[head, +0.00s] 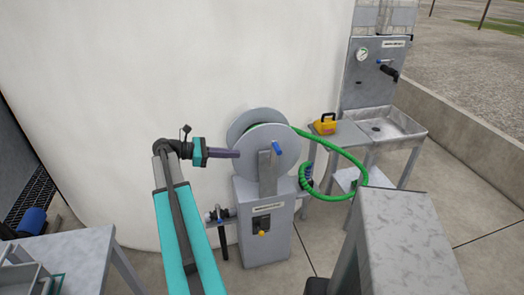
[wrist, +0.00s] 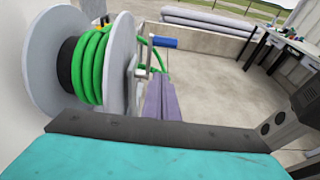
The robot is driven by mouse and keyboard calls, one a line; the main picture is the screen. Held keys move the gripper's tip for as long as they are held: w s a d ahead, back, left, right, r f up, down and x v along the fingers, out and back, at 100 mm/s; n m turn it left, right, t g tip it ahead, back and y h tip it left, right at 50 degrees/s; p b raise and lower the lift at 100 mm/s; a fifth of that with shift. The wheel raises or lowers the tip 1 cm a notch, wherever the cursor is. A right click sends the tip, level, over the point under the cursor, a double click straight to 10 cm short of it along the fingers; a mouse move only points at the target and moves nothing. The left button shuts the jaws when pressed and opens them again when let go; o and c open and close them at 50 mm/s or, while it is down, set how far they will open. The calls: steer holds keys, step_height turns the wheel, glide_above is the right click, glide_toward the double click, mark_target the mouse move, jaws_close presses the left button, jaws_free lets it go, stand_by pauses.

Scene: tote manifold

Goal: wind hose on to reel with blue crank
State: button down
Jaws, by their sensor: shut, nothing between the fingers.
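The grey reel (head: 272,135) stands upright on a grey pedestal cabinet. Its blue crank handle (head: 278,149) sticks out from the front disc, and the handle also shows in the wrist view (wrist: 163,42). Several turns of green hose (wrist: 92,65) lie on the reel's drum in the wrist view. In the head view the hose (head: 345,158) leaves the reel to the right and loops down beside the cabinet. My gripper (head: 239,154) is shut and empty, its purple fingers left of the crank handle. In the wrist view the fingers (wrist: 160,100) lie below the handle, apart from it.
A yellow case (head: 325,123) sits on a small table right of the reel. A sink unit (head: 385,122) with a gauge panel stands behind. A pipe with a valve (head: 222,214) is left of the cabinet. A pale wall is close behind the reel.

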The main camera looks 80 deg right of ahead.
steer(key=shift+w, duration=0.15)
steer(key=p, duration=0.4)
glide_toward(274, 147)
steer(key=s+d+f, duration=0.2)
steer(key=s+f, duration=0.2)
steer(key=shift+s+d+r+p, duration=0.1)
steer(key=shift+s+d+p, duration=0.25)
steer(key=shift+s+p, duration=0.15)
steer(key=shift+s, duration=0.15)
steer(key=s, duration=0.1)
steer(key=s+d, duration=0.1)
steer(key=s+r, duration=0.1)
steer(key=shift+s+d+p, duration=0.25)
steer(key=shift+d+p, duration=0.05)
steer(key=shift+p, duration=0.1)
steer(key=f+b+x, duration=0.1)
steer(key=x, duration=0.7)
